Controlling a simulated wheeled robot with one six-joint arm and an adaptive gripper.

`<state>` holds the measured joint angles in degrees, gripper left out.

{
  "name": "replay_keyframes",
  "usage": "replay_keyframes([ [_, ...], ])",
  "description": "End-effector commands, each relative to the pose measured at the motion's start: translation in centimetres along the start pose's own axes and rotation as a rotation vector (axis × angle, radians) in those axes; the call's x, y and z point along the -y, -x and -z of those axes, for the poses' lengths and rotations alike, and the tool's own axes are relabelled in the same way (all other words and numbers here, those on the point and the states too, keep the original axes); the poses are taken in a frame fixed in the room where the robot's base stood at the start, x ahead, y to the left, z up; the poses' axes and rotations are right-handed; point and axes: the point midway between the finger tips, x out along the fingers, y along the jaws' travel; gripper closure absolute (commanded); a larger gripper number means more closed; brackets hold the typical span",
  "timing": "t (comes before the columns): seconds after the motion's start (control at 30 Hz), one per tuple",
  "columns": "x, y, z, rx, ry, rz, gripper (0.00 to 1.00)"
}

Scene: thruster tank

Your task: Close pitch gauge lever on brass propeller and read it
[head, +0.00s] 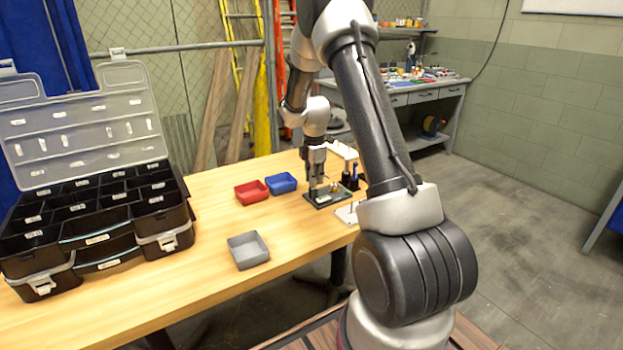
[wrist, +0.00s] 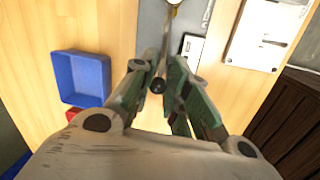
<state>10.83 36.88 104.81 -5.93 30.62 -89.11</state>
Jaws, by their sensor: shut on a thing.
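The pitch gauge is a dark plate (head: 318,203) on the wooden table, with a small white panel; the plate (wrist: 152,22) and panel (wrist: 191,46) also show in the wrist view. A small brass part, likely the propeller (head: 335,187), stands on the plate; only its edge (wrist: 174,2) shows at the top of the wrist view. The lever is a thin rod with a black ball end (wrist: 157,86). My gripper (wrist: 160,65) is shut around the lever, with the ball between its fingers. In the head view my gripper (head: 313,187) points down over the plate. The panel's reading is too small to tell.
A blue bin (head: 282,182) and a red bin (head: 251,192) stand left of the gauge. A grey bin (head: 248,251) is nearer. A black organizer (head: 95,215) fills the table's left. A white plate (head: 346,213) lies right of the gauge. The table's middle is clear.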

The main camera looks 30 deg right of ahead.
Motion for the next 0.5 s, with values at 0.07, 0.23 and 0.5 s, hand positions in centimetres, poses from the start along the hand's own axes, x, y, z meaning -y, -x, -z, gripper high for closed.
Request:
replay_keyframes([
  [0.07, -0.37, 0.08, -0.51, -0.041, -0.009, -0.001, 1.0],
  [0.23, -0.38, -0.05, -0.95, -0.122, -0.017, 0.013, 1.0],
  [0.5, -0.32, -0.21, -1.25, -0.192, -0.022, 0.026, 1.0],
])
